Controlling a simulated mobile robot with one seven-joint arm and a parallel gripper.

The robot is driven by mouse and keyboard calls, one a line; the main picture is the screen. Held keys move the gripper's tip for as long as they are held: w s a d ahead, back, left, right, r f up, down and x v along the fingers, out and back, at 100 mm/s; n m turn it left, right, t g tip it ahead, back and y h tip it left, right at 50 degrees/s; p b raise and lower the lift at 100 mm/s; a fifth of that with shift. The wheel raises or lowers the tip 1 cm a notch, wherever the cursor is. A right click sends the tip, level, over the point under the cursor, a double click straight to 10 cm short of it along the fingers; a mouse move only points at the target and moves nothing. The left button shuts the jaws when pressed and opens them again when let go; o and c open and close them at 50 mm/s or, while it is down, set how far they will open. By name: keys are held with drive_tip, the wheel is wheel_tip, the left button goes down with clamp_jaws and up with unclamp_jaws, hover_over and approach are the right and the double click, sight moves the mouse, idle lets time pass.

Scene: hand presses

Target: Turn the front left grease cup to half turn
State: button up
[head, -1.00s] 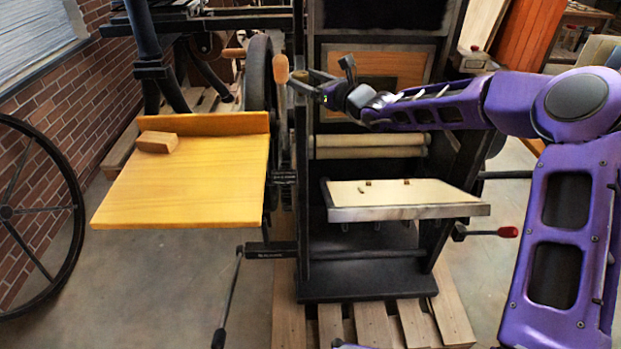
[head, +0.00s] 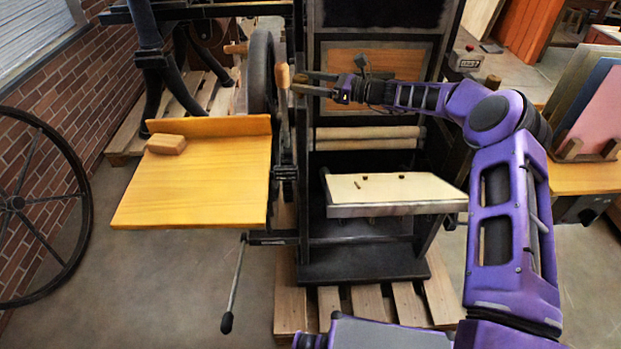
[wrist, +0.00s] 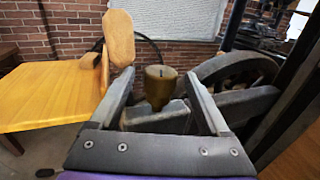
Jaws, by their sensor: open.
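A brass grease cup (wrist: 160,88) stands upright on a dark metal bar in the middle of the wrist view. My gripper (wrist: 159,74) is open, with one finger on each side of the cup in that picture. A gap shows between the cup and each finger, and nothing is held. In the head view my gripper (head: 299,83) points left at the press's left upright, close beside a wooden crank handle (head: 282,77). I cannot make out the cup clearly in the head view.
The wooden handle (wrist: 119,38) rises near the left fingertip in the wrist view. A dark flywheel (wrist: 238,72) stands behind on the right. A yellow wooden table (head: 195,180) lies left of the press, and a slanted pale board (head: 395,187) sits at its front.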

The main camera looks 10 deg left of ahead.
drive_tip(key=shift+w+n+g, duration=0.15)
drive_tip(key=shift+n+g, duration=0.75)
drive_tip(key=shift+g, duration=0.5)
